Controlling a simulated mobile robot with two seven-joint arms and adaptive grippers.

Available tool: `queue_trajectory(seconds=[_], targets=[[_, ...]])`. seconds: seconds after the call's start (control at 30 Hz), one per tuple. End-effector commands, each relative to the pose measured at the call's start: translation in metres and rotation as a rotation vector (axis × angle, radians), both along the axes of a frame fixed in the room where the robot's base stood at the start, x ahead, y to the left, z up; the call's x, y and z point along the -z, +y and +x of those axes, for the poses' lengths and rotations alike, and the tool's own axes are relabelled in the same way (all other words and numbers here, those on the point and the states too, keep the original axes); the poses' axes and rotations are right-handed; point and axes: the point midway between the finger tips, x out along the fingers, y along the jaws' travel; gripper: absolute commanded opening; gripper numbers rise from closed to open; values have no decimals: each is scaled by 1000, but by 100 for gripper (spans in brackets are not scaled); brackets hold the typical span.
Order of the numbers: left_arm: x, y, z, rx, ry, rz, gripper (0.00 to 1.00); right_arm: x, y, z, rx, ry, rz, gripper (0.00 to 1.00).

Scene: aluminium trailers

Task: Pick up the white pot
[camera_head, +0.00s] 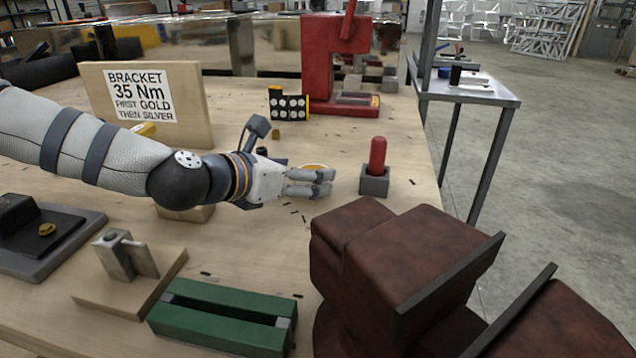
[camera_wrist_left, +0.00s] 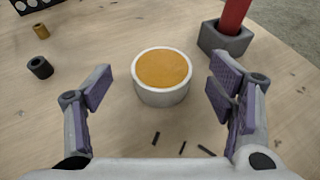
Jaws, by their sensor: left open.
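The white pot (camera_wrist_left: 162,94) is a short round cup with an orange-yellow fill, standing upright on the wooden bench. In the left wrist view it sits between and slightly ahead of my two open fingers, with a visible gap on both sides. In the head view only its rim and orange top (camera_head: 312,166) show; the rest is hidden behind my fingers. My left gripper (camera_head: 327,182) is open and empty, low over the bench, with its fingers pointing right. My right gripper is in neither view.
A red-handled tool stands in a grey block (camera_head: 374,186) just right of the pot. A black ring (camera_wrist_left: 40,67) and a brass piece (camera_wrist_left: 41,31) lie left of it. A red press (camera_head: 336,60) stands behind; large dark-red blocks (camera_head: 410,255) fill the front right.

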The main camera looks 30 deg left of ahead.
Motion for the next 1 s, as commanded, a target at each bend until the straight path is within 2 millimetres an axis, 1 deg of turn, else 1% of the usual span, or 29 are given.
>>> queue_trajectory(seconds=[0.03,0.1,0.23,0.43,0.47,0.5,0.57,0.6,0.67,0.7,0.73,1.0], targets=[[17,-3,9,2,15,6,76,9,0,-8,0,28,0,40],[23,-7,20,2,13,4,76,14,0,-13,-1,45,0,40],[23,-10,34,1,6,2,76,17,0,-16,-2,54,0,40],[19,-10,35,0,0,0,76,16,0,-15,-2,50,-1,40],[19,-10,35,0,0,0,74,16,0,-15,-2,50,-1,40],[19,-10,35,0,0,0,65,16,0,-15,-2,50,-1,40],[19,-10,35,0,0,0,51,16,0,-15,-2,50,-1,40],[19,-10,35,0,0,0,42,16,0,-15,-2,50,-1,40],[19,-10,35,0,0,0,28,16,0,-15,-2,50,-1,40],[19,-10,35,0,1,0,19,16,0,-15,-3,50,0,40],[19,-10,35,0,1,0,13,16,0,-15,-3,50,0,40],[16,-10,35,0,-1,1,12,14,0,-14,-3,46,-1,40]])
